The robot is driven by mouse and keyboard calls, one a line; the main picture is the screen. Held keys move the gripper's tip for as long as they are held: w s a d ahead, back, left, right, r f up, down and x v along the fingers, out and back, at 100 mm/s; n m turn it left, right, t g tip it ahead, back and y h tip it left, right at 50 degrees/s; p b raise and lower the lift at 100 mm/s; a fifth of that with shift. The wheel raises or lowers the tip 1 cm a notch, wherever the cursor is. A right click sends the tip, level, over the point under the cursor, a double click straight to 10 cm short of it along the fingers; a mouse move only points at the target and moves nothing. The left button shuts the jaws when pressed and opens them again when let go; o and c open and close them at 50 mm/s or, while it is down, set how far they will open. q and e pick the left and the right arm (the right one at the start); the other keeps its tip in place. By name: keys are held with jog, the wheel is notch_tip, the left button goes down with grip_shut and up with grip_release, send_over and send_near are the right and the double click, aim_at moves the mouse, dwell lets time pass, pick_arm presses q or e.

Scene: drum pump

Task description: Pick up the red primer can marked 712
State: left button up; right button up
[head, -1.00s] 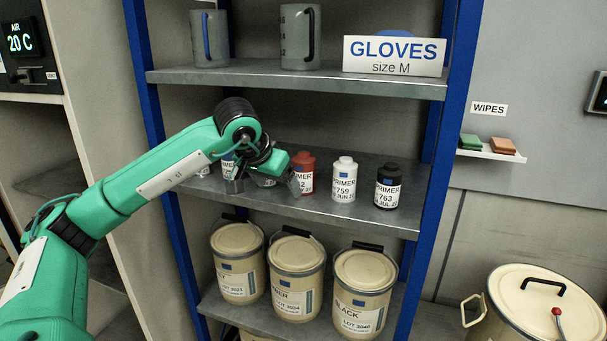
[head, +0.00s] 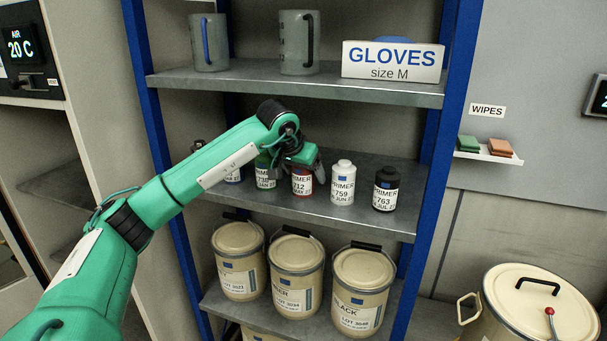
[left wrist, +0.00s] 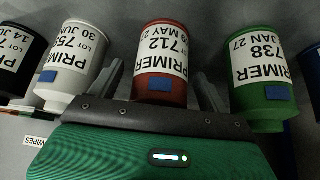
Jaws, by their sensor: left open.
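The red primer can marked 712 (head: 302,182) stands on the middle shelf in the head view, between a green can and a white can. Its top is hidden by my left gripper (head: 293,166). In the left wrist view the red can (left wrist: 160,60) appears upside down in the middle, its 712 label facing the camera. My left gripper also shows in the left wrist view (left wrist: 160,90), open, with one finger on each side of the red can and gaps between. My right gripper is out of view.
A green can marked 738 (left wrist: 258,80) and a white can marked 759 (head: 342,183) stand close on either side. A black can (head: 386,188) is farther right. The upper shelf (head: 300,80) holds mugs and a gloves box (head: 392,61). Large pails (head: 297,272) stand below.

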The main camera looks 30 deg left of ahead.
pick_arm(q)
jog(key=c, duration=1.2)
jog(key=shift+c, duration=0.4)
jog(key=shift+r, duration=0.15)
